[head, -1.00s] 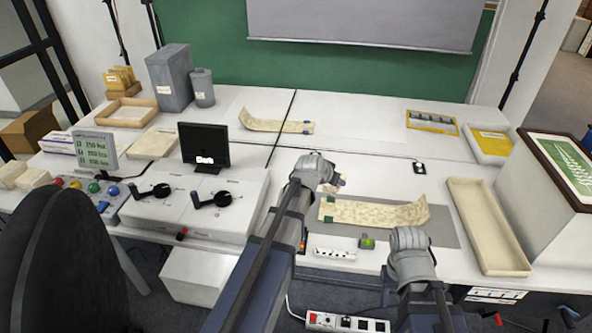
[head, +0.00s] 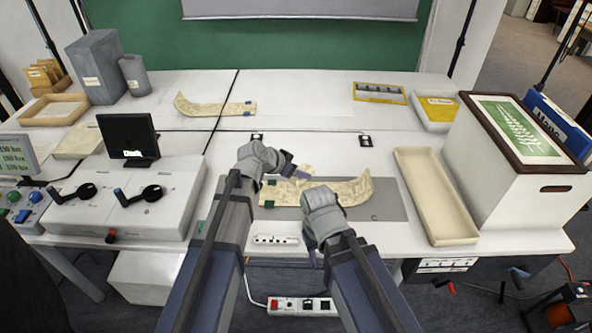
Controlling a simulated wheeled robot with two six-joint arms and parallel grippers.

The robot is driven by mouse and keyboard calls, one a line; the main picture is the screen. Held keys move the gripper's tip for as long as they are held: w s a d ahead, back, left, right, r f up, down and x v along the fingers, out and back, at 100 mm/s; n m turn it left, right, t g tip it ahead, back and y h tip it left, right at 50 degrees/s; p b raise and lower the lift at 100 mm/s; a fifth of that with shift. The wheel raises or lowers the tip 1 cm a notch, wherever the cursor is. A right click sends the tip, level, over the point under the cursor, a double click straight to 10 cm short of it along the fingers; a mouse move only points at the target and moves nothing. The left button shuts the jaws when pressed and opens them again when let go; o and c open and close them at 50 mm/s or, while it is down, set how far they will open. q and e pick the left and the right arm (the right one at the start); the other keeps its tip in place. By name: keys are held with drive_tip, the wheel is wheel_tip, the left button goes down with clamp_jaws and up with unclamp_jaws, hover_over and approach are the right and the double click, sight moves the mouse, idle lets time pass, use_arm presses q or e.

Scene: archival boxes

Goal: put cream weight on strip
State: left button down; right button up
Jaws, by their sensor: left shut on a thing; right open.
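A cream strip (head: 350,191) lies on a grey mat (head: 392,207), its right end curling up. Two green weights (head: 271,183) sit at its left end. My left gripper (head: 291,168) is over the far left part of the strip, shut on a small cream piece, which looks like the cream weight (head: 305,171). Whether the weight touches the strip is hard to tell. My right gripper (head: 312,251) is open and empty at the near side of the mat. Its wrist hides part of the strip's near edge.
A long cream tray (head: 437,235) and a white box with a framed picture (head: 519,128) stand at right. A power strip (head: 277,240) lies at the table's front. Another strip (head: 205,108) lies at the back left.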

use_arm(q)
drive_tip(key=shift+f+b, duration=2.95)
drive_tip(key=shift+f, duration=0.2)
drive_tip(key=shift+f+b, duration=0.55)
drive_tip(key=shift+c, duration=0.2)
unclamp_jaws()
drive_tip(key=p+v, duration=0.5)
drive_tip(key=v, duration=0.2)
drive_tip(key=shift+r, duration=0.15)
drive_tip(key=shift+s+a+r, duration=0.2)
drive_tip(key=shift+s+a, duration=0.05)
